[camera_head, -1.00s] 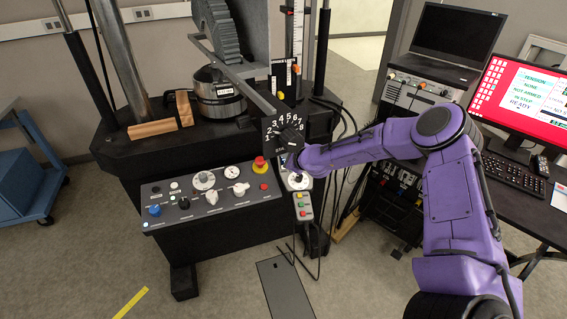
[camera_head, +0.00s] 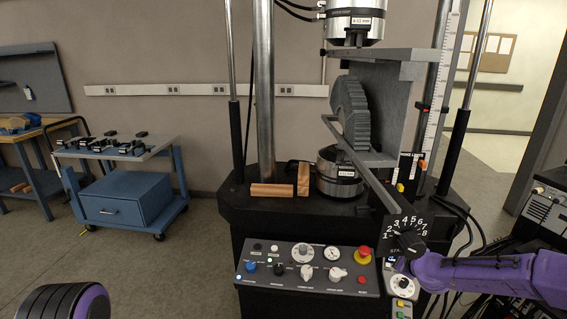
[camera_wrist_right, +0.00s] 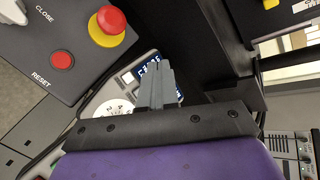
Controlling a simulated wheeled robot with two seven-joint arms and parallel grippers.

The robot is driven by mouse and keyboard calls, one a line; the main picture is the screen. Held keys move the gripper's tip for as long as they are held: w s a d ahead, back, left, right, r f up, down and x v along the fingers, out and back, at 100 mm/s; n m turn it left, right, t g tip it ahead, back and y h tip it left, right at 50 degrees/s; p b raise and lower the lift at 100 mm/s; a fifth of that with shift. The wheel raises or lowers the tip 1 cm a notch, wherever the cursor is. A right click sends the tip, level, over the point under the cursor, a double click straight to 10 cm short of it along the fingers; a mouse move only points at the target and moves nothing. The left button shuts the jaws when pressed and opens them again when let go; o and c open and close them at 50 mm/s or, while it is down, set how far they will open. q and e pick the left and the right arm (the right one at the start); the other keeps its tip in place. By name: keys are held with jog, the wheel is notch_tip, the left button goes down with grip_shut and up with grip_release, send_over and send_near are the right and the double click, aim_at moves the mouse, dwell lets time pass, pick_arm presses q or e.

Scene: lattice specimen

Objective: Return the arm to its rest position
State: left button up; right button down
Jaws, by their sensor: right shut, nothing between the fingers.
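My purple right arm (camera_head: 490,277) comes in from the right in the head view and reaches to the testing machine's front. Its gripper is mostly hidden there, behind or beside the numbered black dial plate (camera_head: 404,237). In the right wrist view my right gripper (camera_wrist_right: 158,75) is shut with its fingers together and nothing between them. The fingers point over a white round dial (camera_wrist_right: 113,108) and a small blue-marked panel, which they partly cover; whether they touch is unclear. My left gripper is not in view.
The control panel (camera_head: 307,270) has an emergency stop (camera_head: 362,254), also large in the right wrist view (camera_wrist_right: 107,24).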

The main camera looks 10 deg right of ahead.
jog(key=s+a+f+n+g+b, duration=0.1)
jog(key=s+a+f+n+g, duration=0.1)
jog(key=s+a+f+n, duration=0.55)
jog(key=s+a+f+n+g, duration=0.2)
jog(key=s+a+f+n, duration=0.25)
jog(key=s+f, duration=0.65)
jog(key=s+f+n+g+h, duration=0.1)
jog(key=s+f+n+g, duration=0.1)
jog(key=s, duration=1.1)
jog(key=s+f+n+g+b, duration=0.1)
jog(key=s+f+n+g, duration=0.1)
jog(key=s, duration=1)
jog(key=shift+s+a+n+g+h, duration=0.15)
jog(key=shift+s+n+g+h, duration=0.3)
jog(key=shift+n, duration=0.75)
jog(key=shift+f, duration=0.1)
